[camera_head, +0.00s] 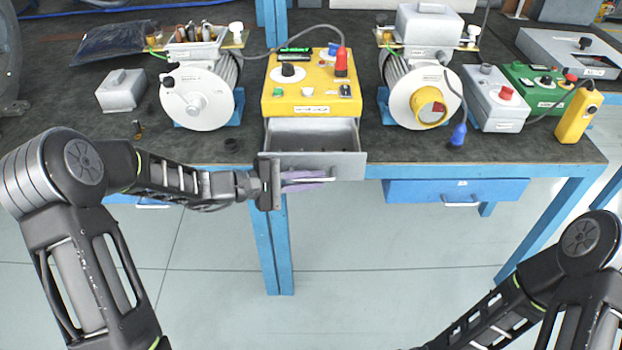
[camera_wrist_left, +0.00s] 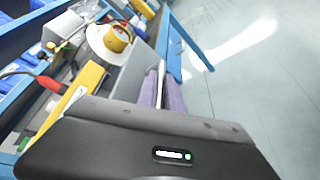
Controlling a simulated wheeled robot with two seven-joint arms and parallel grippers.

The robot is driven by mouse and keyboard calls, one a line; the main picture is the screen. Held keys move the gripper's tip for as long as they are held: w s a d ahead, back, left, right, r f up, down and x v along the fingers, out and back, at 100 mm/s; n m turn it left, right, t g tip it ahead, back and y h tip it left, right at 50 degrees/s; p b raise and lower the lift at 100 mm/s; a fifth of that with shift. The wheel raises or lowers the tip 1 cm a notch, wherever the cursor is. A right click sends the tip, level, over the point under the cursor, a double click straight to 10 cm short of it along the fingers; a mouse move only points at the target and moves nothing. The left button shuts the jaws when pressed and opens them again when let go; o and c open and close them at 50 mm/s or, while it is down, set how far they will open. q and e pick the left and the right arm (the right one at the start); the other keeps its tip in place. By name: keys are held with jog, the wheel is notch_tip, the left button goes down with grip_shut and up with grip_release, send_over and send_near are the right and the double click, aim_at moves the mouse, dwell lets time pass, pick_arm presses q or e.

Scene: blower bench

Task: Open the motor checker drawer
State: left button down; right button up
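The yellow motor checker (camera_head: 313,88) sits on the dark bench top, with a black knob, a red plug and several buttons on it. Its grey drawer (camera_head: 340,166) is pulled out toward me past the bench edge, and its inside looks empty. My left gripper (camera_head: 305,181) is at the drawer front, its purple fingers on either side of the pale handle bar. In the left wrist view the purple fingers (camera_wrist_left: 160,92) lie along the bar beside the grey drawer front (camera_wrist_left: 130,72). My right gripper is out of view; only its arm shows at lower right.
Two motors (camera_head: 197,97) (camera_head: 411,97) flank the checker. A grey box with a red button (camera_head: 497,98), a green box (camera_head: 540,88) and a yellow pendant (camera_head: 578,112) are at right. A blue bench drawer (camera_head: 455,190) hangs below. Floor in front is clear.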

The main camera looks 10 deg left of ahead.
pick_arm(q)
jog(key=c, duration=1.8)
grip_release()
jog(key=shift+o, duration=0.2)
jog(key=shift+a, duration=0.1)
jog(key=v, duration=0.7)
jog(key=shift+s+a, duration=0.25)
jog(key=shift+a, duration=0.05)
